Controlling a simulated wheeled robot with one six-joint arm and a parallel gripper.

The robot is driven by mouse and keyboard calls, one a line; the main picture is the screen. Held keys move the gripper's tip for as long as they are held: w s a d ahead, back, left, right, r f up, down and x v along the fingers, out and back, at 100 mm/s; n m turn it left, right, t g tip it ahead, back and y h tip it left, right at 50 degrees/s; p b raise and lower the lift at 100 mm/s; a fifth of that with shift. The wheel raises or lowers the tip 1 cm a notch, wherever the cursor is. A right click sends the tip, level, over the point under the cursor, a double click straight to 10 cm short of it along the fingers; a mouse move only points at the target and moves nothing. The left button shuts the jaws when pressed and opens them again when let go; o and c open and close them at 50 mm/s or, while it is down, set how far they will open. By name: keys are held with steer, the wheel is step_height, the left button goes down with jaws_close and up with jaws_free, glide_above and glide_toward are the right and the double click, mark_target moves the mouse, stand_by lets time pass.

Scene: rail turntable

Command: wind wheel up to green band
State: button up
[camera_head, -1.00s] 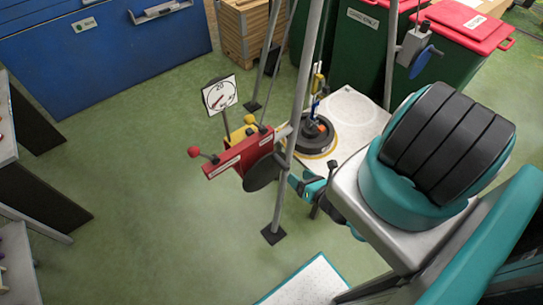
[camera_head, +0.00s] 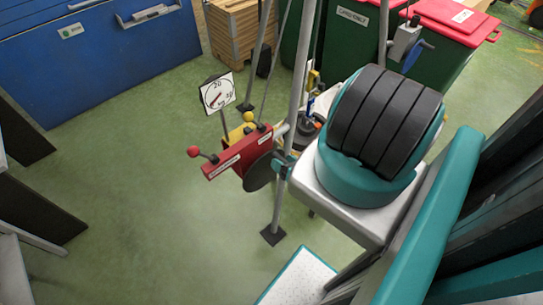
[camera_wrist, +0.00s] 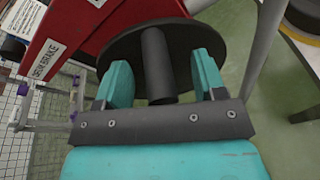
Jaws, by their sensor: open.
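The black wheel (camera_head: 258,173) is on the near right end of a red control box (camera_head: 237,152). In the wrist view the dark wheel disc (camera_wrist: 115,47) faces me, with a dark round handle (camera_wrist: 158,70) sticking out toward me. My gripper (camera_wrist: 163,75) is open, one teal finger on each side of the handle; gaps show, and I cannot tell any contact. In the head view my gripper (camera_head: 283,166) is beside the wheel, partly hidden by a pole. A white dial (camera_head: 217,93) with a red needle stands above the box; I cannot make out a green band.
A grey pole (camera_head: 287,130) stands close to my gripper and the box. Levers with a red knob (camera_head: 193,152) and a yellow knob (camera_head: 249,117) stick out of the box. Green floor is open to the left.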

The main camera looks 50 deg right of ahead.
jaws_close()
steer(key=shift+d+f+m+b, duration=0.3)
steer(key=shift+b, duration=0.35)
steer(key=d+m+b, duration=0.1)
steer(key=b, duration=0.1)
steer(key=f+m+y+b, duration=0.1)
steer(key=b, duration=0.2)
steer(key=shift+s+d+f, duration=0.15)
steer(key=shift+s+d, duration=0.05)
steer(key=shift+d, duration=0.2)
